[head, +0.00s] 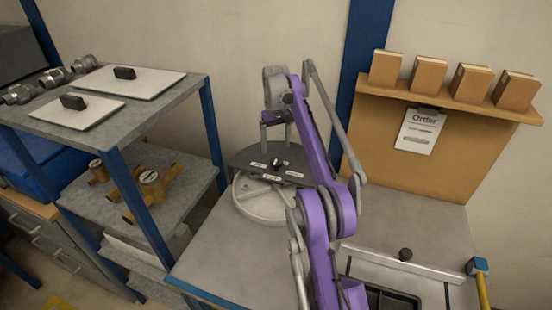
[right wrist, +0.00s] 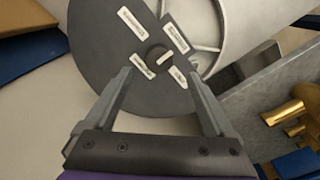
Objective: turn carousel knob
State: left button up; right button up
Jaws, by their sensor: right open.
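The carousel knob (head: 276,162) is a small dark knob with a pale bar mark, on a dark grey disc (head: 245,158) with several white labels. The disc sits over a round pale carousel tray (head: 262,205) with dividers. In the right wrist view the knob (right wrist: 160,58) shows at the disc's middle, just beyond my fingertips. My right gripper (head: 277,128) is above the disc, fingers pointing down. In the right wrist view my right gripper (right wrist: 158,74) is open and empty, with one finger on each side of the knob's line; contact is not visible. My left gripper is out of view.
A metal shelf (head: 150,120) at left holds white plates with black handles, metal fittings and brass parts (head: 150,180). A wooden shelf (head: 450,100) with several boxes is at right. A black tray (head: 390,299) and blue-topped yellow tool (head: 478,266) are at front right.

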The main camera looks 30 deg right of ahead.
aim_at(276, 161)
notch_tip(276, 161, down, 5)
jog(key=shift+s+d+f+b, duration=0.1)
jog(key=shift+b, duration=0.35)
jog(key=shift+f, duration=0.6)
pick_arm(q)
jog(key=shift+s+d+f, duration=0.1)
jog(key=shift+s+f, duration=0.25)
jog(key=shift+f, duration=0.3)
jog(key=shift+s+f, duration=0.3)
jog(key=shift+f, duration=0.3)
pick_arm(e)
jog(key=shift+c, duration=0.2)
jog(key=c, duration=1.3)
